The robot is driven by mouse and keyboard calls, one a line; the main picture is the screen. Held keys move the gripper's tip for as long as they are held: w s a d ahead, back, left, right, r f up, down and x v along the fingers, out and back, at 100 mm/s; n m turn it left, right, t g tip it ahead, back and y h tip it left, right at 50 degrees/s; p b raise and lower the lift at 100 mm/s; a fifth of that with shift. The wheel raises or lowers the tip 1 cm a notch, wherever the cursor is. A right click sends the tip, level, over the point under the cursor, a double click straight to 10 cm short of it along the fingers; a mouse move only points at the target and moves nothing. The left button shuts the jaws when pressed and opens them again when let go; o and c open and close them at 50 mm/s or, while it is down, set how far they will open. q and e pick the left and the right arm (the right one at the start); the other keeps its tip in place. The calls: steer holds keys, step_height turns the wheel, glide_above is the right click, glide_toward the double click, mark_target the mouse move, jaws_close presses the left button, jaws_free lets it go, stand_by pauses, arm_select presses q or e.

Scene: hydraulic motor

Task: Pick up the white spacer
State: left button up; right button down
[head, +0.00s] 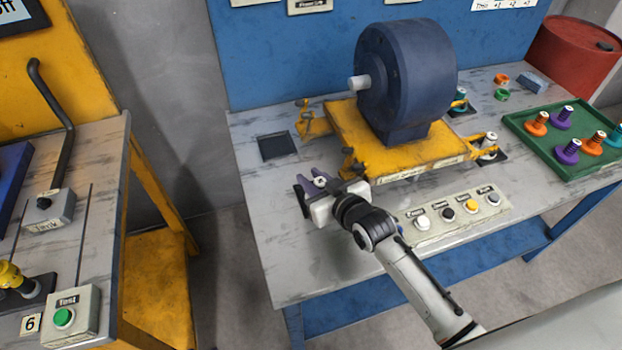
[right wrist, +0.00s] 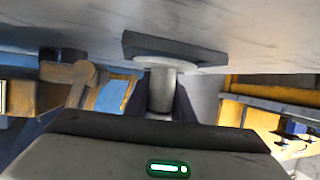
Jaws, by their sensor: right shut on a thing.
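A white spacer (head: 320,182) stands between the fingers of my right gripper (head: 316,181), at the near left corner of the yellow motor base. In the right wrist view, the spacer (right wrist: 160,90) shows as a pale post with a wide flange against a dark square pad (right wrist: 200,55). My right gripper is shut on the post, with a dark finger on each side. I cannot tell any gap between flange and pad. A second whitish spacer (head: 488,143) stands on a dark pad at the right of the base. My left gripper is not in view.
The blue motor (head: 405,75) sits on the yellow base (head: 350,125) beside my gripper. A button panel (head: 455,215) lies at the front. An empty dark pad (head: 278,146) is at left. A green tray (head: 545,150) with several coloured spacers stands at right.

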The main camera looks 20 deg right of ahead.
steer(key=r+p+v, duration=0.1)
steer(key=v, duration=1.3)
steer(key=shift+r, duration=0.3)
